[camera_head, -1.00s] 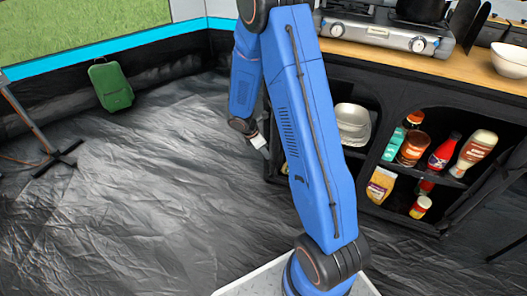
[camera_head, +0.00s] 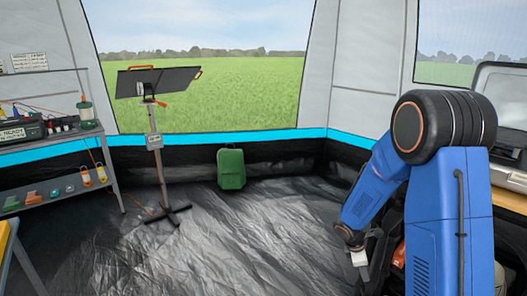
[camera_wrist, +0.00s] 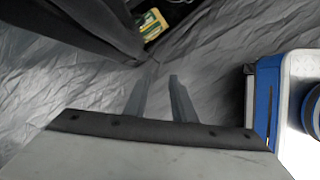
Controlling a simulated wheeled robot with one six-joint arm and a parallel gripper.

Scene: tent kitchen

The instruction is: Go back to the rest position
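My blue arm fills the right side of the head view, bent at a large black joint, with the forearm pointing down. My gripper (camera_head: 360,260) hangs low at the end of the forearm, beside the dark counter, and shows small there. In the wrist view my gripper (camera_wrist: 160,98) has two grey fingers apart with a bare gap between them. Nothing is held. The dark floor sheet (camera_wrist: 60,80) lies beyond the fingers.
A green bag (camera_head: 231,168) stands by the far tent wall. A panel on a stand (camera_head: 156,140) is at left, near a grey shelf (camera_head: 60,135) with tools. A yellow packet (camera_wrist: 152,24) shows in the wrist view. The middle floor (camera_head: 225,240) is clear.

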